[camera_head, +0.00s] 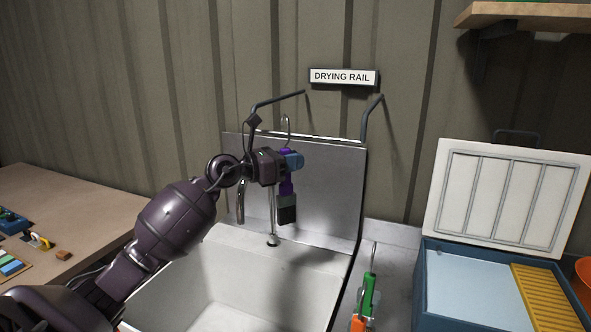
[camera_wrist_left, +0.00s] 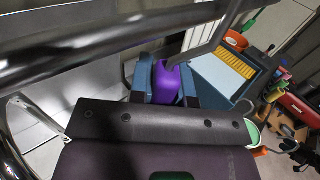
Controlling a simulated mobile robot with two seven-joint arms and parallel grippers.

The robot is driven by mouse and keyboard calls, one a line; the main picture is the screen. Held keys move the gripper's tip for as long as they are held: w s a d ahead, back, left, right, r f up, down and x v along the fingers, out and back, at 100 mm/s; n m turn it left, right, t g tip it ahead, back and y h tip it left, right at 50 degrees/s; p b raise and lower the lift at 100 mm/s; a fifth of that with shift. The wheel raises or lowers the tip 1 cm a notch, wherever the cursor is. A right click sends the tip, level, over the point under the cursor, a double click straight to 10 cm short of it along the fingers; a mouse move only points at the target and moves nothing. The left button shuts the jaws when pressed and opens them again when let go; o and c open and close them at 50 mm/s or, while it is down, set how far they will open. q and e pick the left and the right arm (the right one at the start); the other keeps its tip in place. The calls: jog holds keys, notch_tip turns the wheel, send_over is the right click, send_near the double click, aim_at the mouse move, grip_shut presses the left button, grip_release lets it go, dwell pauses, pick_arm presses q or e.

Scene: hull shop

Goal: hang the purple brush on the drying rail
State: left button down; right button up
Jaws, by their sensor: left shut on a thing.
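The purple brush (camera_head: 287,187) hangs upright in my left gripper (camera_head: 291,161), with its dark bristle end down and its wire hook up. The blue fingers are shut on its handle, which also shows as purple (camera_wrist_left: 167,84) between the fingers in the wrist view. The drying rail (camera_head: 325,138) runs along the top of the sink's back panel, under the "DRYING RAIL" sign (camera_head: 343,77). The brush hook overlaps the rail in the head view; I cannot tell whether it rests on it. A large metal bar (camera_wrist_left: 100,42) crosses close in the wrist view. My right gripper is not in view.
The sink (camera_head: 230,300) lies below the brush. A green-handled tool (camera_head: 368,296) and an orange one stand right of it. Further right is an open blue cooler (camera_head: 420,290). A wooden bench (camera_head: 75,210) is at left, a shelf (camera_head: 525,14) upper right.

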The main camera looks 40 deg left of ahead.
pick_arm(q)
jog(key=shift+f+b, duration=0.6)
jog(key=shift+f, duration=0.8)
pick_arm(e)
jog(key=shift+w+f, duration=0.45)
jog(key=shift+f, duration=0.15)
